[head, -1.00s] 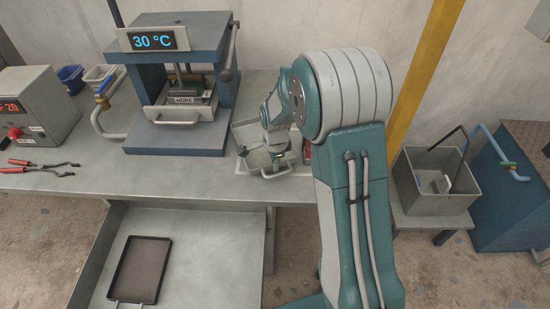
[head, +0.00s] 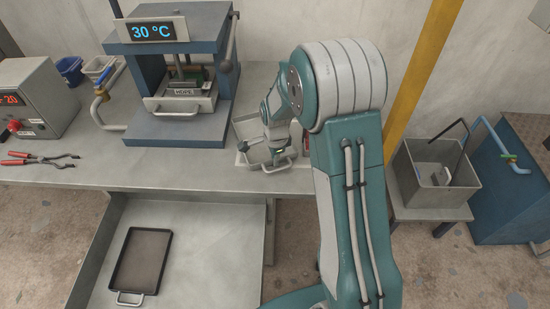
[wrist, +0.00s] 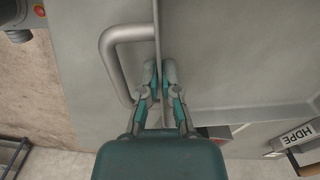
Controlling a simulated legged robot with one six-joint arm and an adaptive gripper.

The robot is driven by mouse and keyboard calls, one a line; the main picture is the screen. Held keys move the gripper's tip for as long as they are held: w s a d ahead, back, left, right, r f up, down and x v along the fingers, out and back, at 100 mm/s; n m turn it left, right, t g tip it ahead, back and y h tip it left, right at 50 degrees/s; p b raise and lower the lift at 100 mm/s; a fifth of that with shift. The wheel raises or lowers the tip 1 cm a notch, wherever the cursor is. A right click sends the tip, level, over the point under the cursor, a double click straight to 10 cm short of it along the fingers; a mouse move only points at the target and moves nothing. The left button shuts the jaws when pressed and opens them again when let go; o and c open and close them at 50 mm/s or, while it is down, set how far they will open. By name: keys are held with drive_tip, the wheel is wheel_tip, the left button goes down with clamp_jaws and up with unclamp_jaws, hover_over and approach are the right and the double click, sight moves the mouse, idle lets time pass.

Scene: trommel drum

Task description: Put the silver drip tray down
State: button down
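The silver drip tray (head: 254,153) is a shallow grey metal tray with a bar handle, at the front edge of the bench, right of the press. My gripper (head: 276,148) is at its handle side. In the wrist view, my gripper (wrist: 160,78) has its two fingers close together, one on each side of the thin wall of the drip tray (wrist: 220,65). It looks shut on that wall, beside the handle (wrist: 112,60). My arm hides part of the tray's right side. I cannot tell whether the tray rests fully on the bench.
The blue press (head: 180,135) with a 30 °C display stands left of the tray. Red-handled tongs (head: 40,159) lie at far left. A dark tray (head: 143,262) lies on the lower shelf (head: 215,240). A grey bin (head: 437,185) stands at right.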

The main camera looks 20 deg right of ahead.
drive_tip(key=shift+f, duration=0.15)
drive_tip(key=c, duration=0.7)
unclamp_jaws()
wheel_tip(320, 180, up, 12)
drive_tip(key=shift+s+f, duration=0.1)
drive_tip(key=s+r+n+t, duration=0.1)
drive_tip(key=s+r+n, duration=0.3)
drive_tip(key=s, duration=0.4)
drive_tip(key=s+r+n+t, duration=0.2)
drive_tip(key=s+r+n, duration=0.3)
drive_tip(key=s+n, duration=0.2)
drive_tip(key=s+a+r+n+t, duration=0.1)
drive_tip(key=s+r+n, duration=0.4)
drive_tip(key=s, duration=0.5)
drive_tip(key=shift+s+n+t, duration=0.3)
drive_tip(key=shift+n+t, duration=0.2)
drive_tip(key=shift+t, duration=0.1)
